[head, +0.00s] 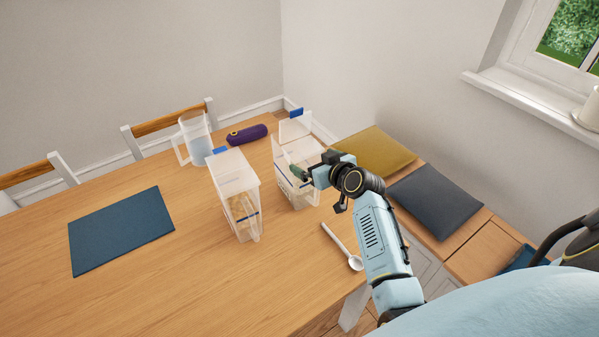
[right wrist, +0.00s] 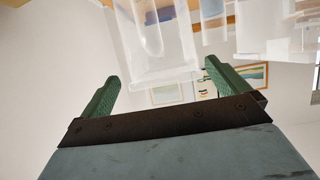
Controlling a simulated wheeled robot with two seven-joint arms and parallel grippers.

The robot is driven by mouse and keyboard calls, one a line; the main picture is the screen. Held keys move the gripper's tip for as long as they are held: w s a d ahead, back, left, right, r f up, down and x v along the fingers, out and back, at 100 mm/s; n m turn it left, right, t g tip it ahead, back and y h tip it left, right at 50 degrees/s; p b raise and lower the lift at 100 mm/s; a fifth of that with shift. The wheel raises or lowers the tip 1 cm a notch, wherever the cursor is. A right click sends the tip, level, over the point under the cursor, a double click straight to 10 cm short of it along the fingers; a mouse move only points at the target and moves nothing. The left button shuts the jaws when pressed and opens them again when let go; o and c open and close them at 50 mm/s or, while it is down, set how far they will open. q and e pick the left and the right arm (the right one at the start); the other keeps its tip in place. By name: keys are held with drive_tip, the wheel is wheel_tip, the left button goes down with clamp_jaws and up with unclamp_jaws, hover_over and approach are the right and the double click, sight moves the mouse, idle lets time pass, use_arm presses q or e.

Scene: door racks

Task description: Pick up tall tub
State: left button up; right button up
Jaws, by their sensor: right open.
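Two clear, tall tubs stand upright on the wooden table in the head view. The left tub (head: 236,178) has a blue clip at its top and a blue band low on its side. The right tub (head: 296,196) has a raised flap with a blue tab. I cannot tell which one is meant. My right gripper (head: 309,167) is open at the right tub's near right side. In the right wrist view, a clear tub (right wrist: 160,55) shows beyond and between the green fingers of the gripper (right wrist: 160,72). Contact is not clear. My left gripper is not in view.
A white spoon (head: 342,246) lies near the table's right edge. A blue mat (head: 120,230) lies at left. Cushions (head: 436,200) rest on the bench at right. The table's front is clear.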

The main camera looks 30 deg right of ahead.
drive_tip(key=shift+w+a, duration=0.1)
drive_tip(key=shift+w, duration=0.45)
drive_tip(key=shift+x, duration=2.15)
drive_tip(key=shift+a+r, duration=0.1)
drive_tip(key=c, duration=1.5)
drive_tip(key=shift+r, duration=0.1)
